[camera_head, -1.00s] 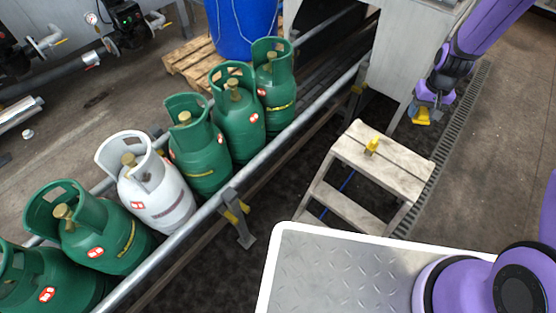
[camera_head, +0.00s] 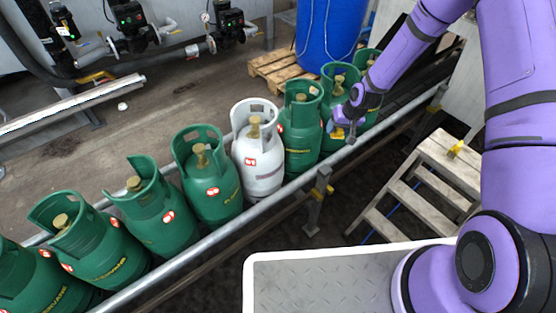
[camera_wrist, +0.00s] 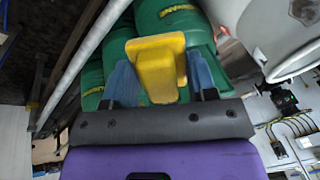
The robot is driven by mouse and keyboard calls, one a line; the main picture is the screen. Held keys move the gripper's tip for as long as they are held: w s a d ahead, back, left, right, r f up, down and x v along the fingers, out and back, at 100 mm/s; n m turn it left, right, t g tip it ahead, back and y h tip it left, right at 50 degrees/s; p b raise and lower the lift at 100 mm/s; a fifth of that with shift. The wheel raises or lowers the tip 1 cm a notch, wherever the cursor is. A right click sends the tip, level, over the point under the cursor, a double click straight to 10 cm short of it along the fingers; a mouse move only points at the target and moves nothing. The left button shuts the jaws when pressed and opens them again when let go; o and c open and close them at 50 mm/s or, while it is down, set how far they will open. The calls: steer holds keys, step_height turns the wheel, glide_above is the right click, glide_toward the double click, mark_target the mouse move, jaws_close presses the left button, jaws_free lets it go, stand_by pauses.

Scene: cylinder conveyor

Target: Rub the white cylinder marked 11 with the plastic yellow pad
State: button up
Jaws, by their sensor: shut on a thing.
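The white cylinder (camera_head: 258,165) stands in the row of green cylinders on the conveyor; its red label is too small to read surely. In the wrist view a white cylinder (camera_wrist: 275,30) shows at the upper right, partly cut off. My gripper (camera_head: 344,128) is above the green cylinders to the right of the white one, apart from it. It is shut on the yellow pad (camera_head: 338,132). In the wrist view the pad (camera_wrist: 157,68) sits between the blue fingers of my gripper (camera_wrist: 160,85), with green cylinders behind it.
Green cylinders (camera_head: 207,185) stand close on both sides of the white one. A metal rail (camera_head: 213,231) runs along the near side of the conveyor. A step stool (camera_head: 445,165) with a yellow object (camera_head: 455,149) stands at the right. A blue barrel (camera_head: 328,35) stands behind.

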steer(key=w+a+f+t+y, duration=0.1)
steer(key=a+f+t+y, duration=0.25)
steer(key=a, duration=0.25)
steer(key=m+t+y, duration=0.2)
steer(key=t+y, duration=0.1)
steer(key=t, duration=0.3)
glide_toward(276, 133)
step_height(276, 133, down, 3)
steer(key=a, duration=0.1)
steer(key=s+a+t+y, duration=0.1)
steer(key=s+a+t, duration=0.2)
steer(key=s+a, duration=0.1)
steer(key=shift+g, duration=0.25)
steer(key=shift+r+x, duration=0.2)
steer(key=shift+x, duration=1.15)
steer(key=shift+r+x, duration=0.2)
steer(key=shift+x, duration=1.2)
steer(key=shift+x, duration=0.85)
steer(key=shift+a, duration=0.1)
steer(key=shift+w+d, duration=0.4)
steer(key=shift+d, duration=0.25)
steer(key=shift+w+d, duration=0.35)
steer(key=shift+d, duration=0.25)
steer(key=shift+w+d, duration=1)
steer(key=shift+d, duration=0.2)
